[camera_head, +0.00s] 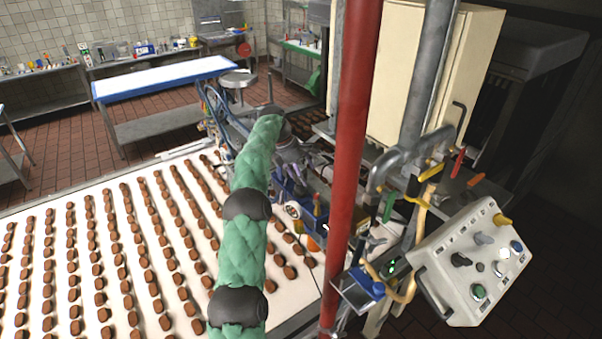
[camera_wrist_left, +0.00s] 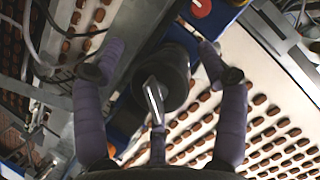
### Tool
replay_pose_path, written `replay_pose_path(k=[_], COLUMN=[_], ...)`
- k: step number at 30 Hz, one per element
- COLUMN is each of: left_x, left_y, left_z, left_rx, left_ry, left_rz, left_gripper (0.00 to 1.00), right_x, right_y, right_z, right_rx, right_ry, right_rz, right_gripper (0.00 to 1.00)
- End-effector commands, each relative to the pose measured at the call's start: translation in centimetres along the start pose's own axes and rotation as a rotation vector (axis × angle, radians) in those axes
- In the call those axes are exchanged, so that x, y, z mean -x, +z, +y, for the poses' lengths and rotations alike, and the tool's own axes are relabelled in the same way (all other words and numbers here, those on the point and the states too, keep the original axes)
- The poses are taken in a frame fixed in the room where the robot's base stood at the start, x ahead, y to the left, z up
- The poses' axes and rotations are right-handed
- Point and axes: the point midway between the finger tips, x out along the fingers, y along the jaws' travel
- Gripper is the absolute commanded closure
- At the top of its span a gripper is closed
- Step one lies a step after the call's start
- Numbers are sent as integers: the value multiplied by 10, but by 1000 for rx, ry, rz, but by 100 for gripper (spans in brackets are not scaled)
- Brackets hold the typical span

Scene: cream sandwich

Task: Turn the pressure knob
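The pressure knob (camera_wrist_left: 162,78), as I take it, is a large black round knob with a silver bar handle, in the middle of the left wrist view. My left gripper (camera_wrist_left: 158,62) has purple-wrapped fingers spread on both sides of it, with visible gaps to the knob; a third finger is below. It is open and holds nothing. In the head view my left gripper (camera_head: 305,168) is at the far end of my green padded arm, by the machine beside the conveyor. The knob cannot be made out there. My right gripper is in neither view.
A white conveyor (camera_head: 90,200) carries rows of brown sandwiches. A red post (camera_head: 352,150) stands right of my arm. A grey control box (camera_head: 470,265) with several knobs is at the right. A red round button (camera_wrist_left: 202,8) sits above the knob in the wrist view.

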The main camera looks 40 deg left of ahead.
Motion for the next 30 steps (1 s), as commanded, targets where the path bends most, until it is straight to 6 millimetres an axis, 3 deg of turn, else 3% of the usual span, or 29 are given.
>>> replay_pose_path(k=[11, 19, 30], left_x=[5, 32, 55], left_y=[-1, -1, -60], left_z=[2, 1, 1], left_rx=[1, 0, 4], left_ry=[5, 5, 3], left_rz=[1, -1, 0], left_gripper=[28, 28, 28], right_x=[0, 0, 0], right_y=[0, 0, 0], right_z=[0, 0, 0], right_rx=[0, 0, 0], right_ry=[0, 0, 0], right_rz=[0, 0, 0], right_gripper=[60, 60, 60])
